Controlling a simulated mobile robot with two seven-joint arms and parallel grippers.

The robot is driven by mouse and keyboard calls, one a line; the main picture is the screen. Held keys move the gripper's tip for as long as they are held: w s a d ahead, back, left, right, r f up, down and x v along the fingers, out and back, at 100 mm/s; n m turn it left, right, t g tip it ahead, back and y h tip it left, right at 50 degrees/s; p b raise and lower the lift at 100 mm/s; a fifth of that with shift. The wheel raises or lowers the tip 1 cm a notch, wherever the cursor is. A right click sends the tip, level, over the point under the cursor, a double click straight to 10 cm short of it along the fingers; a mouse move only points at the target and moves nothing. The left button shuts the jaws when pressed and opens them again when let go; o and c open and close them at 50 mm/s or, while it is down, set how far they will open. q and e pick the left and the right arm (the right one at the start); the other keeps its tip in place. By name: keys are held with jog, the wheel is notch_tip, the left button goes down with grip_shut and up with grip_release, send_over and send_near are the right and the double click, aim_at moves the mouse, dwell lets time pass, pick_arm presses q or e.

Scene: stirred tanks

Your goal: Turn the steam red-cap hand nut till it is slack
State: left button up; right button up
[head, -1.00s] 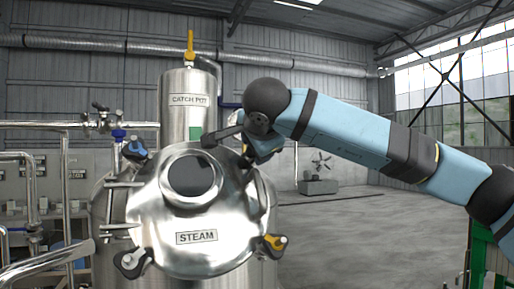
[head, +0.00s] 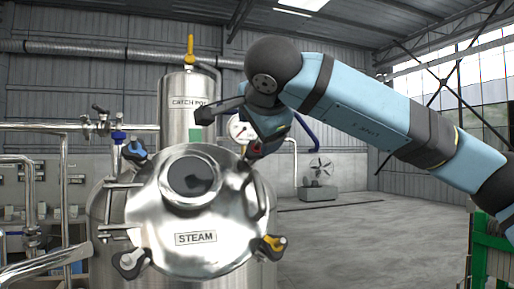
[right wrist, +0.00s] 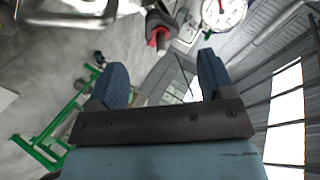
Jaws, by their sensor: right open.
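The steam vessel's lid (head: 220,235), a shiny domed cover labelled STEAM, fills the lower left of the head view. The red-cap hand nut (head: 256,149) sits at the lid's upper right rim, partly covered by my right gripper (head: 256,140). In the right wrist view the nut (right wrist: 158,40) shows a dark knob body with a red cap, beyond the fingertips and between their lines. My right gripper (right wrist: 160,78) is open, with nothing between its two blue fingers. The nut is apart from both fingers there. My left gripper is not in view.
A pressure gauge (head: 238,129) and the CATCH POT cylinder (head: 178,100) stand behind.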

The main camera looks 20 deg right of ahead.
jog(key=v, duration=0.6)
